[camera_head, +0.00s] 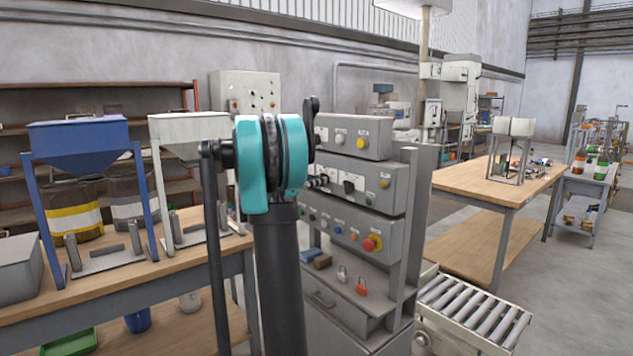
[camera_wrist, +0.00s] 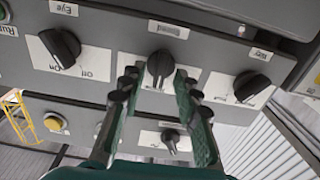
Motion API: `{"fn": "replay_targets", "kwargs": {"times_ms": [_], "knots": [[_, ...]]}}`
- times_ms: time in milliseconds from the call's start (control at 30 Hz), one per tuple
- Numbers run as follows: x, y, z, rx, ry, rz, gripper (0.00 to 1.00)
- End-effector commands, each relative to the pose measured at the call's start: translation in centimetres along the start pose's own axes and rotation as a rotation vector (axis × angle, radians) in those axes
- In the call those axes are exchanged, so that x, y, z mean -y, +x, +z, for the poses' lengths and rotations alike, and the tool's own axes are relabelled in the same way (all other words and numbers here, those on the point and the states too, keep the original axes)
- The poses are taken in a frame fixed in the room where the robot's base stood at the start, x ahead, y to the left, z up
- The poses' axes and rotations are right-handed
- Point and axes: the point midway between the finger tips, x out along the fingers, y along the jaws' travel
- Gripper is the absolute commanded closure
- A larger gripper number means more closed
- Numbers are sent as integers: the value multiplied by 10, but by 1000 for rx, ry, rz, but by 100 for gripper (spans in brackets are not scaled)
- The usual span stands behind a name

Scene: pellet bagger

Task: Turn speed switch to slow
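In the wrist view a row of three black rotary switches sits on a grey panel: a left switch (camera_wrist: 60,46), a middle switch (camera_wrist: 160,68) and a right switch (camera_wrist: 250,86). Contact cannot be told. The middle switch's pointer is roughly upright in this view. In the head view my arm hides most of the gripper in front of the control cabinet (camera_head: 393,228).
A lower black switch (camera_wrist: 170,140) and a yellow button (camera_wrist: 55,121) lie close to my fingers. The cabinet also carries a red emergency button (camera_head: 373,243). A roller conveyor (camera_head: 470,312) stands at its right, and a wooden table (camera_head: 480,184) is beyond.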

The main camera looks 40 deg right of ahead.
Motion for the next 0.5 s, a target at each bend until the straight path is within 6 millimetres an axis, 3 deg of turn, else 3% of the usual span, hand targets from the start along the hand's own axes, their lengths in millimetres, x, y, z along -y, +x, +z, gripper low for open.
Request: {"fn": "replay_targets", "kwargs": {"times_ms": [333, 500], "knots": [[0, 4, 0, 0, 0, -1, 68], [0, 4, 0, 0, 0, -1, 88]]}}
